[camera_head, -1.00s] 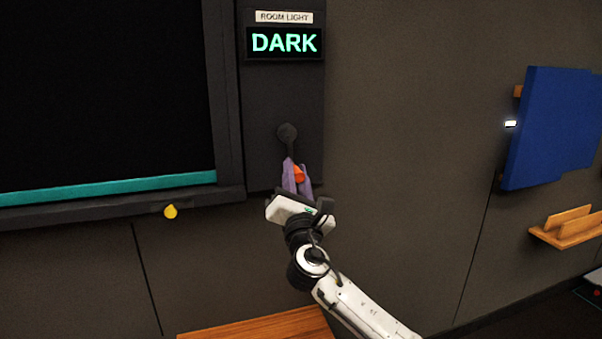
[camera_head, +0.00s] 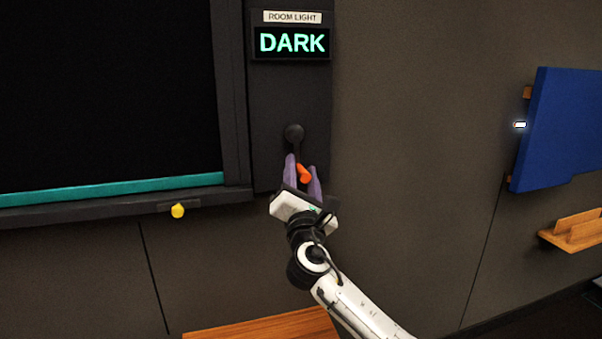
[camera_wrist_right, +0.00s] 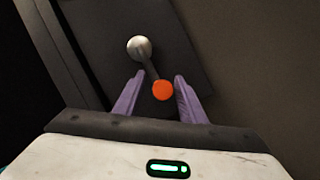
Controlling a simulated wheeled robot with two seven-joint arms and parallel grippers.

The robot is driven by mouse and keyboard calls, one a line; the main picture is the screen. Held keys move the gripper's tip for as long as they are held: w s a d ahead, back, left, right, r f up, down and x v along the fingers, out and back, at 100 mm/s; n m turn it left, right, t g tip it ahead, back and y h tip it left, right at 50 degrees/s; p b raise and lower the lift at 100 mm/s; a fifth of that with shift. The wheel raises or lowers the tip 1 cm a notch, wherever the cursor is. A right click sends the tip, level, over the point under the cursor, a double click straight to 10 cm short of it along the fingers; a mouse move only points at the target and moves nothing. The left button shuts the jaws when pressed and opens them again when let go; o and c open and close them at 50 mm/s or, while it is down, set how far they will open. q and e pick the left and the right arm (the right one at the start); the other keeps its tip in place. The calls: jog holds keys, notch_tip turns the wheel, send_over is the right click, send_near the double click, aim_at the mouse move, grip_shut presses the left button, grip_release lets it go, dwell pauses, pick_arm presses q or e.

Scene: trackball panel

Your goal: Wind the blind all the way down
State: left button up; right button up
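The blind (camera_head: 100,90) is a black sheet filling the frame at the left, with a teal bar (camera_head: 110,189) along its bottom, close to the sill. The crank is a dark arm on a round hub (camera_head: 293,133), hanging down, with an orange knob (camera_head: 304,173) at its end. In the right wrist view the orange knob (camera_wrist_right: 162,90) sits between the fingers, near their tips. My right gripper (camera_head: 304,168) has its purple fingers spread around the knob, with gaps on both sides. My left gripper is not in view.
A lit display (camera_head: 292,42) above the crank reads DARK under a ROOM LIGHT label. A yellow knob (camera_head: 178,211) hangs under the sill. A blue panel (camera_head: 560,128) and wooden shelf (camera_head: 572,232) are at the right. A wooden ledge (camera_head: 260,326) lies below.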

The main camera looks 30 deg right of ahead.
jog(key=v, duration=1)
jog(key=shift+s, duration=0.15)
